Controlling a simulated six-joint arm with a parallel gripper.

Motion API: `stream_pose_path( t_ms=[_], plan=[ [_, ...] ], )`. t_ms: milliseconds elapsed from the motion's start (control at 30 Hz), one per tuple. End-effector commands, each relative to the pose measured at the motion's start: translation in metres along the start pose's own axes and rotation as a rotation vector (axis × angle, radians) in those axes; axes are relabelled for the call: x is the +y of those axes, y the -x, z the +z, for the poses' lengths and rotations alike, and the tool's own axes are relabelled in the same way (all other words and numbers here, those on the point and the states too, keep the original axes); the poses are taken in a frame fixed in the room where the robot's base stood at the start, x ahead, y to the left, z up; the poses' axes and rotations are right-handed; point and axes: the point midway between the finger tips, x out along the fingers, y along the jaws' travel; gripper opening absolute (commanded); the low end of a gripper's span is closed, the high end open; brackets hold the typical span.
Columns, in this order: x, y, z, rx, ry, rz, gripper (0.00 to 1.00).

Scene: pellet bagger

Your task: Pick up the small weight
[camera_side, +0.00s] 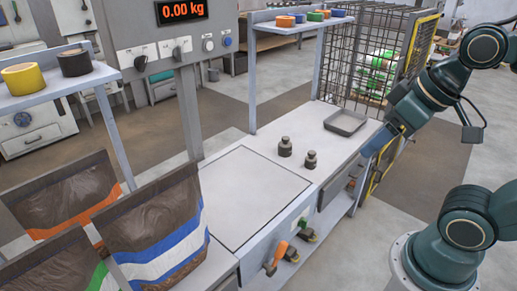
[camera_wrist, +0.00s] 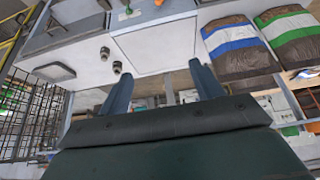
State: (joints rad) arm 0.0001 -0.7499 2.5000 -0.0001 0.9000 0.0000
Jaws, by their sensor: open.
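The small weight (camera_side: 311,160), a dark knobbed cylinder, stands upright on the pale bench top, right of the scale plate. The slightly larger weight (camera_side: 285,147) stands just behind and left of it, apart from it. In the wrist view the small weight (camera_wrist: 105,53) and the larger weight (camera_wrist: 117,68) both show at upper left. My gripper (camera_side: 376,142) is at the bench's right side, well to the right of both weights. In the wrist view my gripper's (camera_wrist: 162,82) blue fingers are wide apart with nothing between them.
The empty scale plate (camera_side: 250,200) fills the bench's middle; the display (camera_side: 181,10) reads 0.00 kg. A shallow grey tray (camera_side: 346,122) lies behind the weights. A post and shelf (camera_side: 300,21) with tape rolls rise at the back. Filled bags (camera_side: 155,225) stand at lower left.

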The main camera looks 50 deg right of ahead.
Motion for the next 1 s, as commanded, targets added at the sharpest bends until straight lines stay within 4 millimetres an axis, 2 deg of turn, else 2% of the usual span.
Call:
stream_pose_path(
  t_ms=[567,767,1000],
  plan=[
    [0.001,0.0,-0.004,-0.003,-0.013,0.002,0.68],
    [0.006,-0.001,-0.022,-0.026,-0.081,0.015,0.68],
    [0.021,-0.01,-0.065,-0.072,-0.243,0.045,0.68]
  ],
)
